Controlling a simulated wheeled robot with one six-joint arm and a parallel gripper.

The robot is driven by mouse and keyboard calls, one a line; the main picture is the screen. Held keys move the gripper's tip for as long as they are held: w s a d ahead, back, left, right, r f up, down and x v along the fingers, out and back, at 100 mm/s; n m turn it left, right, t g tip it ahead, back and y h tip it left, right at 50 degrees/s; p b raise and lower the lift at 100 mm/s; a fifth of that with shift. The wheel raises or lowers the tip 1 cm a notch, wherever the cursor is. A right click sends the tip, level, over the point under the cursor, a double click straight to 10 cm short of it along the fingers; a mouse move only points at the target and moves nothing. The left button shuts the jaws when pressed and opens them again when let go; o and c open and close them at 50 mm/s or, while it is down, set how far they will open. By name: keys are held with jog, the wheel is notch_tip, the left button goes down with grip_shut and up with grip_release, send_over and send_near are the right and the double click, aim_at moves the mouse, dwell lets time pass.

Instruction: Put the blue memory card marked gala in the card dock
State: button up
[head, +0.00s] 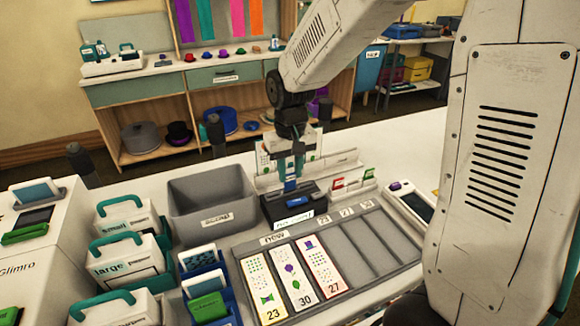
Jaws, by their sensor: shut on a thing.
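My gripper (291,168) points straight down over the table and is shut on a small blue card (290,184). Most of the card is hidden by the fingers, and any marking on it is too small to read. The card is at the back of a dark dock (272,209) with a white label on its front. I cannot tell whether the card is in the dock or just above it. A blue patch also shows on the dock's top, in front of the gripper.
A grey strip tray (407,243) lies in front, with a phone-like device (412,204) at right. White cases (125,262) crowd the left.

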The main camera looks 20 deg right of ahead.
jog(key=shift+f, duration=1)
jog(key=o, duration=0.7)
notch_tip(320, 180, up, 8)
jog(key=shift+f, duration=0.1)
jog(key=shift+s, duration=0.1)
dwell(0.5)
